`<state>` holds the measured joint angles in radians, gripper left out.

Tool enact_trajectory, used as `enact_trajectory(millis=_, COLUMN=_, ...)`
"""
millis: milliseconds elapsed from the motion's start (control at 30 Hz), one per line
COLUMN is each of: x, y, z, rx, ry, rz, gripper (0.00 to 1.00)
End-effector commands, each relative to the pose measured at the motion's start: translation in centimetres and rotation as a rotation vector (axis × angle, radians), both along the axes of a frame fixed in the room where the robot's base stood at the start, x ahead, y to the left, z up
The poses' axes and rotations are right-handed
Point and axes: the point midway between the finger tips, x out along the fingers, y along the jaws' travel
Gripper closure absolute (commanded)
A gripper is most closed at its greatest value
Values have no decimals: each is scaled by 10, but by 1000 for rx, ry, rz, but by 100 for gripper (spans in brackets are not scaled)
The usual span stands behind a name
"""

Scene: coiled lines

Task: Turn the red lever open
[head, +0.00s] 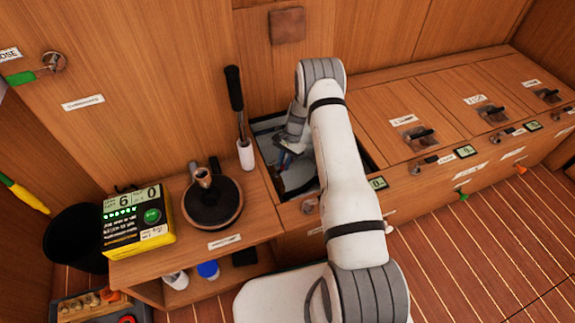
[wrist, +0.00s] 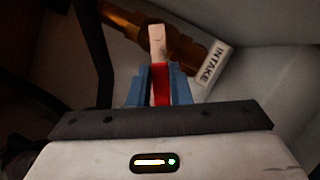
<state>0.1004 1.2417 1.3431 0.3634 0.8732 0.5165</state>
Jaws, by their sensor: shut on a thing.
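The red lever (wrist: 160,86) shows in the wrist view as a red strip between the blue fingers of my gripper (wrist: 157,76). My gripper is shut on it. A pale, blunt piece (wrist: 157,40) extends beyond the fingertips; I cannot tell whether it is part of the lever. A brass-coloured fitting (wrist: 183,46) lies just behind, with a white label reading INTAKE (wrist: 212,66) beside it. In the head view my gripper (head: 284,158) is down inside an open compartment (head: 266,128) in the wooden counter. The lever is not clear there, and its turn angle cannot be told.
A black-handled tool (head: 234,88) stands in a white holder at the compartment's left edge. A black round winch (head: 212,204) and a yellow meter (head: 137,219) sit further left. Closed hatches with latches (head: 418,133) line the counter to the right.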

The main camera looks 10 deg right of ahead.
Motion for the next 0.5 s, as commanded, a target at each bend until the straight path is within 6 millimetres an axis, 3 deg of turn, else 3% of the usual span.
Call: enact_trajectory(millis=500, x=7, y=6, z=0, rx=0, ry=-7, rz=233, gripper=100)
